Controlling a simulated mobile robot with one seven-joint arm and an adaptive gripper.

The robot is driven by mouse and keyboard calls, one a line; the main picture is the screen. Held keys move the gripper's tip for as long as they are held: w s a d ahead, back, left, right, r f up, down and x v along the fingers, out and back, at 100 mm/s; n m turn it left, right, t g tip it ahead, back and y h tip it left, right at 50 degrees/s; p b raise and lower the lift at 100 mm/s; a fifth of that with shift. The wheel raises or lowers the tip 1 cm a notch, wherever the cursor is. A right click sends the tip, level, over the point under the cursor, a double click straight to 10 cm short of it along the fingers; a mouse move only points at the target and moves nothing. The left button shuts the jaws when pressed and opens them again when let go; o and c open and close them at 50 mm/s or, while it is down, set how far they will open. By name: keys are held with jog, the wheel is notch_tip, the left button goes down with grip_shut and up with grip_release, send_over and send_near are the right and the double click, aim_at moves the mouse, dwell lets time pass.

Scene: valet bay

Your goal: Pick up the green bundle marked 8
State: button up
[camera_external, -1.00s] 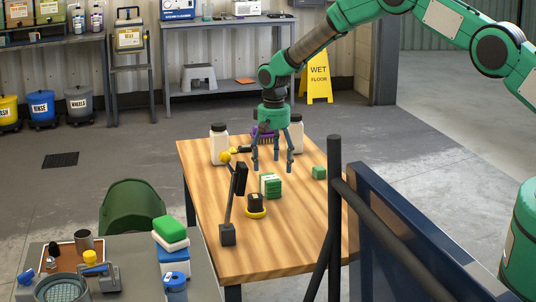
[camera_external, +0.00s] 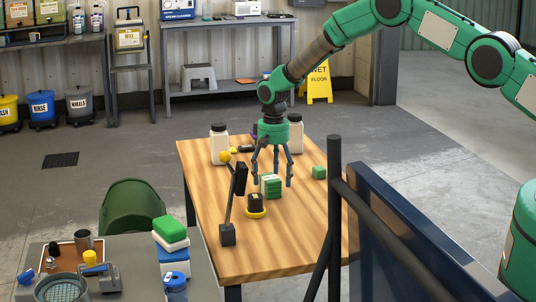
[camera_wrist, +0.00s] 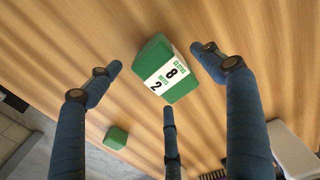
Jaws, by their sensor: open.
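The green bundle marked 8 (camera_external: 271,186) stands on the wooden table. In the wrist view the bundle (camera_wrist: 166,70) shows a white label with an 8 and a 2. My gripper (camera_external: 271,182) is above and around it in the external view, with its three fingers spread. In the wrist view my gripper (camera_wrist: 161,82) has its blue fingers apart, with the bundle lying between and just beyond the tips. The fingers hold nothing, and I cannot tell whether any tip touches the bundle.
A smaller green block (camera_external: 319,172) lies to the right on the table (camera_external: 290,240). A dark object on a yellow ring (camera_external: 256,213) and a black stand (camera_external: 228,234) are close in front. White bottles (camera_external: 219,145) stand at the back. A blue panel (camera_external: 400,235) borders the right side.

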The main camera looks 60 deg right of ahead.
jog(key=shift+f, duration=1.1)
jog(key=shift+c, duration=0.5)
jog(key=c, duration=1.2)
